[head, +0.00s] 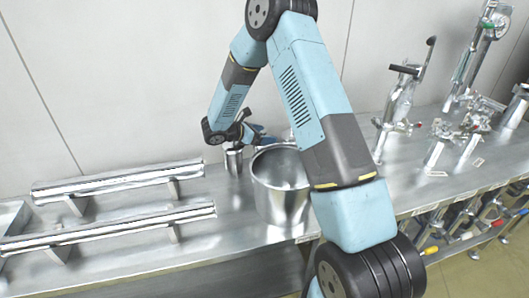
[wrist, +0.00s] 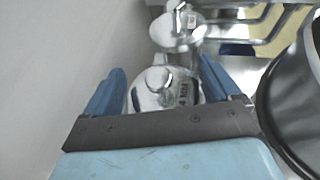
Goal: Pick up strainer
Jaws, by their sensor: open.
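My gripper (head: 252,134) is low over the counter near the wall, beside a small shiny metal vessel (head: 233,161). In the wrist view my gripper (wrist: 161,66) has its two blue fingers spread apart. A rounded shiny metal piece (wrist: 163,88) shows between the fingers, with dark marks on its right side. It may be the strainer, but I cannot tell for certain. I see no clear contact between it and the fingers. Its lower part is hidden by my gripper.
A large metal pot (head: 270,198) stands just right of the small vessel; its dark rim (wrist: 268,105) is close on the right in the wrist view. Another shiny metal item (wrist: 178,30) lies beyond the fingers. Two raised rails (head: 120,225) run along the left counter. Metal fixtures (head: 397,108) stand right.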

